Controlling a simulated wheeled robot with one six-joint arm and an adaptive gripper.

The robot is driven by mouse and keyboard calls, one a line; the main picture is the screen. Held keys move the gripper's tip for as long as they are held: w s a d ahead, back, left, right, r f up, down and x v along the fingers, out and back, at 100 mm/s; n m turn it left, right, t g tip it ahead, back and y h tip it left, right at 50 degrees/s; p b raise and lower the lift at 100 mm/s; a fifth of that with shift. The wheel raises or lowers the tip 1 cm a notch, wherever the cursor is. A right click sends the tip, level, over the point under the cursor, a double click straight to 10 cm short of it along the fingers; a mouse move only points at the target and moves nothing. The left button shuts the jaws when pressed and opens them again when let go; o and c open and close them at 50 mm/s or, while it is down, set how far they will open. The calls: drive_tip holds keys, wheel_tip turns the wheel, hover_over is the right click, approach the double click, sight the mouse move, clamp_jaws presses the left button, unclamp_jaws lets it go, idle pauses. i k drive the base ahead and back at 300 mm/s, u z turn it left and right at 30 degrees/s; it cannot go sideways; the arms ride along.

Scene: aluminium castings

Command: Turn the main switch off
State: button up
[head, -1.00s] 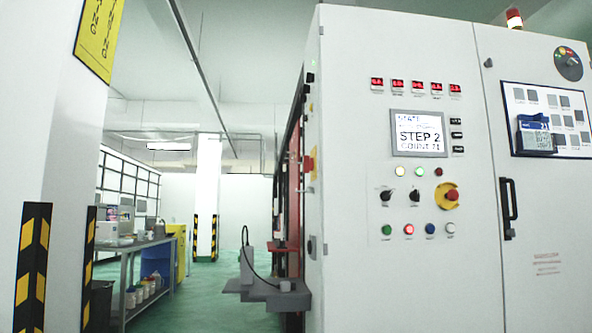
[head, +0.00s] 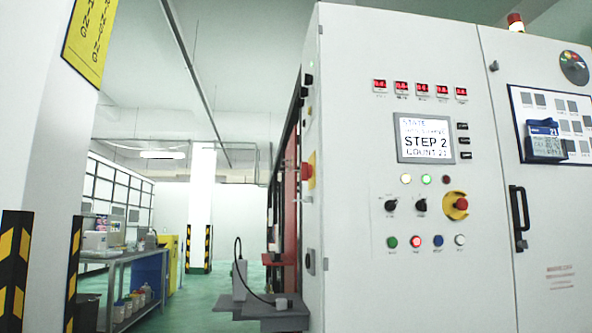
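A large white control cabinet (head: 345,60) fills the right half of the head view. A red knob on a round yellow plate (head: 456,205) sits low right on its panel; its setting is hard to read. Two black rotary selectors, left (head: 391,205) and right (head: 421,205), are beside it. A red and yellow device (head: 308,172) is on the cabinet's left edge. A black round dial with coloured marks (head: 573,67) is at the upper right. No label shows which is the main switch. The screen (head: 425,140) is lit and reads STEP 2. My gripper is not in view.
A black door handle (head: 519,217) sticks out at the right. A grey shelf (head: 270,312) juts from the cabinet's left side. A striped pillar (head: 45,190) stands at the left, and a workbench (head: 122,252) behind it. Open green floor (head: 205,300) lies between bench and cabinet.

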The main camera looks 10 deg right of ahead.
sight(306, 169)
drive_tip(key=i, duration=1.4)
